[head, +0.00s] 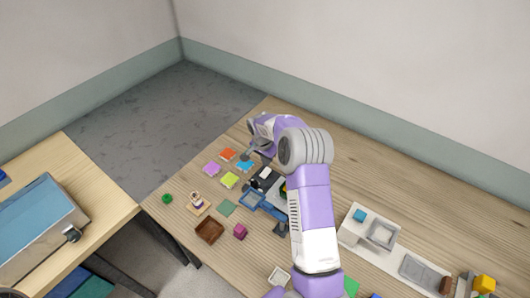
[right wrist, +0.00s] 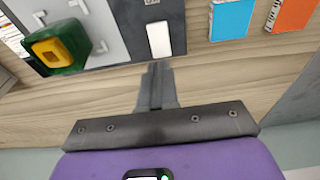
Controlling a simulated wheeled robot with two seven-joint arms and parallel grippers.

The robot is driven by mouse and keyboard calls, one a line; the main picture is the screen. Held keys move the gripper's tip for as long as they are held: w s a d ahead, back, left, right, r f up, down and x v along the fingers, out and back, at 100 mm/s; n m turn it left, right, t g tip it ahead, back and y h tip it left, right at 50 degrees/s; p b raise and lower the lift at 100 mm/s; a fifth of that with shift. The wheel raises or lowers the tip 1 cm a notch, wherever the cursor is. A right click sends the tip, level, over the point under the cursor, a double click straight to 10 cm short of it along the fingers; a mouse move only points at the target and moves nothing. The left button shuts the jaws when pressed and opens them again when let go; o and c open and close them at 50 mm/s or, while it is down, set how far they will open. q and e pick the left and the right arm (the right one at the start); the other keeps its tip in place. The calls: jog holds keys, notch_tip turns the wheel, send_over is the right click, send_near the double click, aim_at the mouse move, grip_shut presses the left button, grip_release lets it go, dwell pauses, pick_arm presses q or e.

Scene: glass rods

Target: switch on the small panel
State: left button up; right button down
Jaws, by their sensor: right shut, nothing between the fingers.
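The small panel (right wrist: 150,12) is a dark grey plate with a white rocker-like switch (right wrist: 158,40), seen at the top middle of the right wrist view. In the head view the dark panel (head: 264,183) is partly hidden by my right arm. My right gripper (right wrist: 157,68) is shut and empty. Its fingertips appear just short of the panel's near edge, in line with the white switch; I cannot tell their height above the table. In the head view the right gripper (head: 247,155) is near the blue tile. Whether the switch is on or off cannot be told.
A green box with a yellow button (right wrist: 58,50) sits left of the panel in the wrist view. Blue (right wrist: 231,18) and orange (right wrist: 291,15) tiles lie to its right. A blue tray (head: 254,200), brown box (head: 209,231) and purple cube (head: 240,232) are nearby.

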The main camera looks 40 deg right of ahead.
aim_at(268, 170)
jog(key=f, duration=0.4)
jog(key=shift+w+d+f, duration=0.1)
jog(key=shift+d+f, duration=0.25)
jog(key=shift+f, duration=0.05)
